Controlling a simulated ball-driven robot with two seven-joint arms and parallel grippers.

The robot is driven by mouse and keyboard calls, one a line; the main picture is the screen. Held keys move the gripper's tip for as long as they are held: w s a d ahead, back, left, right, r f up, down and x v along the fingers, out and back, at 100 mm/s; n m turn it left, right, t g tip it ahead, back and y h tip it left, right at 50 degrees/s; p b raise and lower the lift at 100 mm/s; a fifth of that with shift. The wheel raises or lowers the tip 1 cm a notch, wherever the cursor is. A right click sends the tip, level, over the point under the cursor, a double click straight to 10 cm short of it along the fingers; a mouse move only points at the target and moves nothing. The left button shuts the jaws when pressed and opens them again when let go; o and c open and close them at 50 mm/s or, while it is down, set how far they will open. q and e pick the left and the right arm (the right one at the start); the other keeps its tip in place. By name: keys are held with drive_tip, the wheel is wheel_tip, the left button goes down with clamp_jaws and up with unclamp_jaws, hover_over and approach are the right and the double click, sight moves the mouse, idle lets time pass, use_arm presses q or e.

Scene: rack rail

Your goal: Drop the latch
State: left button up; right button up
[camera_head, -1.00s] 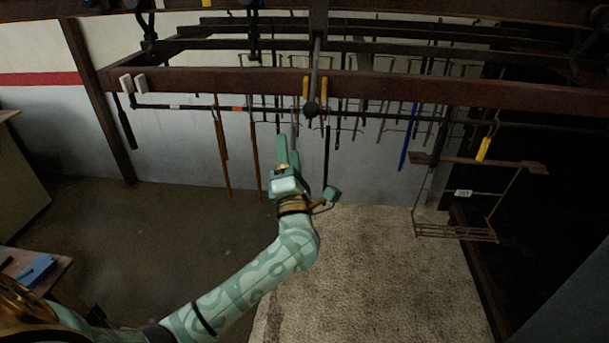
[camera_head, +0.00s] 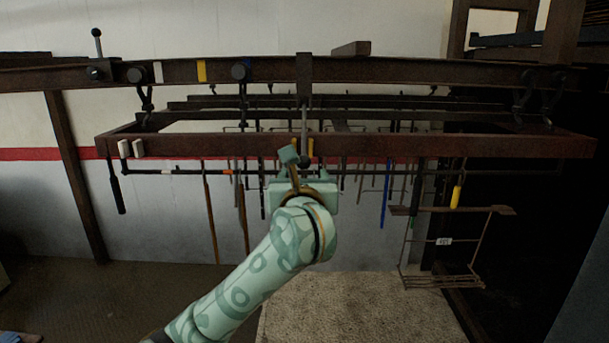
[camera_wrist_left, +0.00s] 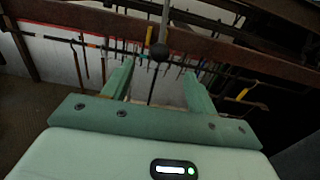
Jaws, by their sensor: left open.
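I take the latch (camera_head: 304,118) to be the thin upright bar at the middle of the rack, with a dark ball knob (camera_head: 306,162) at its lower end. The knob hangs in front of the brown front beam (camera_head: 420,145). My left gripper (camera_head: 299,167) is raised just below and in front of the knob and partly hides that area. In the left wrist view its two green fingers (camera_wrist_left: 158,82) are spread and empty. The knob (camera_wrist_left: 159,52) shows between and above the fingertips, apparently apart from them. My right gripper is not in view.
A rail (camera_head: 350,172) with several hanging rods runs below. A wire basket (camera_head: 442,280) hangs at the right. A ball-topped lever (camera_head: 97,45) stands on the upper beam at the left. The space below the rack's middle is open.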

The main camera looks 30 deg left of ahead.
sight(304, 166)
use_arm(q)
drive_tip(key=b+x, duration=0.2)
drive_tip(key=x, duration=0.5)
drive_tip(key=shift+w+a+f+b, duration=0.1)
drive_tip(key=shift+w+b, duration=0.05)
drive_tip(key=shift+b, duration=0.2)
drive_tip(key=shift+w+a, duration=0.4)
drive_tip(key=shift+w, duration=0.2)
drive_tip(key=c, duration=0.9)
